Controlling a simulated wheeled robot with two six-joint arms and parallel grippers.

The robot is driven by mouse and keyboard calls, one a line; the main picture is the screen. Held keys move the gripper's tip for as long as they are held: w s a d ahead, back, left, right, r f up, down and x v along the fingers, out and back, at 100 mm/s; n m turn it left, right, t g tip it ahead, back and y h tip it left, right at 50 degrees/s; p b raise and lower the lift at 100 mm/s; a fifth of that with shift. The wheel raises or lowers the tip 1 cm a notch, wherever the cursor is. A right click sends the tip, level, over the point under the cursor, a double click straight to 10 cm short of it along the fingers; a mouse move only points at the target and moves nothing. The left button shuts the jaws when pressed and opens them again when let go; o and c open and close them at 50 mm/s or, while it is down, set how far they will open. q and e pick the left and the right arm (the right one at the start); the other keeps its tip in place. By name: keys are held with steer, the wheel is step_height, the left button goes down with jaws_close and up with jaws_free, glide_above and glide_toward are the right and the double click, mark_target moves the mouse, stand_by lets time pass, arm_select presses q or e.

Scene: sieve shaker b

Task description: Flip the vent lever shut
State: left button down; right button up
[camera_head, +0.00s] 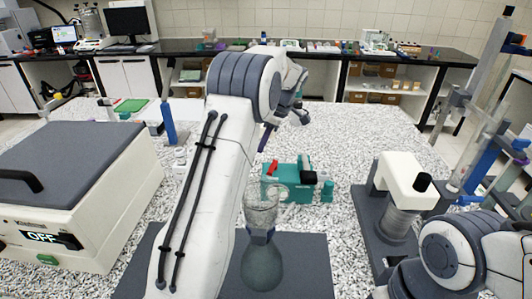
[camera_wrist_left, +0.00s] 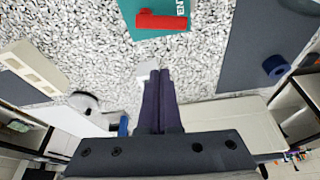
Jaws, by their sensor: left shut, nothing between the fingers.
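The vent lever is a red bar (camera_head: 272,168) on a teal block (camera_head: 300,189) near the middle of the table. In the left wrist view the red lever (camera_wrist_left: 163,20) lies across the teal base (camera_wrist_left: 142,8) at the top edge, beside part of a white label. My left gripper (camera_head: 267,138) points down behind and above the lever, its dark fingers partly hidden by my arm. In the left wrist view its fingers (camera_wrist_left: 158,75) are shut together and empty, apart from the lever. My right gripper is not in view.
A glass flask (camera_head: 262,263) stands on a dark mat in front of the teal block. A large box with an OFF display (camera_head: 75,190) is at left. A white-and-grey machine (camera_head: 405,180) is at right. Speckled table (camera_head: 345,140) is bare behind the block.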

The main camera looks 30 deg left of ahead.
arm_select(q)
steer(key=v, duration=0.7)
steer(key=shift+s+d+r, duration=0.15)
steer(key=shift+d+r, duration=0.05)
steer(key=shift+d, duration=0.05)
